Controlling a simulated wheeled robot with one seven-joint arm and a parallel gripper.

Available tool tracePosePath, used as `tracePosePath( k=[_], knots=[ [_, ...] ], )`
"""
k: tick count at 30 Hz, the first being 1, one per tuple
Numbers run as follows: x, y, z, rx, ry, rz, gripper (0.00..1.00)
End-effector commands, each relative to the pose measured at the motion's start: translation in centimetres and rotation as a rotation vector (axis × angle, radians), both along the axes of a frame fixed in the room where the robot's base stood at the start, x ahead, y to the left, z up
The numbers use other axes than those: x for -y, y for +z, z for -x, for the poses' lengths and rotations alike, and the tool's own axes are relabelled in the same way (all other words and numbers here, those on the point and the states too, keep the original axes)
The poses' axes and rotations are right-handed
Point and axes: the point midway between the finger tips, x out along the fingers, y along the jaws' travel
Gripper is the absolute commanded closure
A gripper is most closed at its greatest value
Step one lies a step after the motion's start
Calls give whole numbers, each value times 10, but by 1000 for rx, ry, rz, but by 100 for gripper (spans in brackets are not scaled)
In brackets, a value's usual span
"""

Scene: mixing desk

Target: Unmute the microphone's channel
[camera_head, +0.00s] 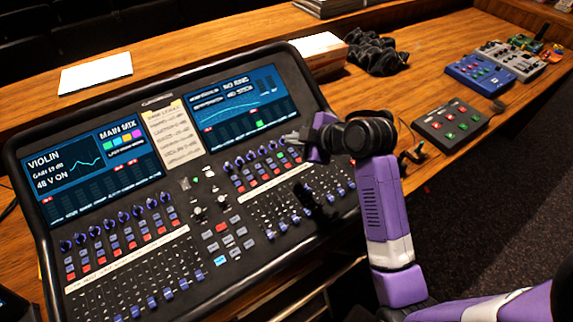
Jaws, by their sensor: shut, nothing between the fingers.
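The black mixing desk (200,208) stands on the wooden counter. Its left screen (95,165) reads "VIOLIN", "48 V ON" and "MAIN MIX"; its right screen (238,100) shows a curve and a small green block. A handwritten note (173,135) between the screens is too small to read. My gripper (292,139) is shut and empty, over the upper right of the right bank. It hides some controls there; contact with the desk cannot be told. No microphone is visible.
White paper (95,73) and a white box (318,52) lie behind the desk, beside a black cable bundle (375,52). A black button box (448,125) and blue pedal (480,74) stand to the right. Bare wood lies between the cables and these boxes.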

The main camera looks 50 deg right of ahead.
Motion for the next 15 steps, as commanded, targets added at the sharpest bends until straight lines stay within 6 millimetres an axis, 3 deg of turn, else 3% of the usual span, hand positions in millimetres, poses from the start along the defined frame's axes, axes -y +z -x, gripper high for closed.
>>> tracePosePath(
  k=[8, 15],
  knots=[
    [0, -4, 0, 1, -1, 0, 100],
    [0, -25, -2, 1, -2, -1, 100]
  ],
)
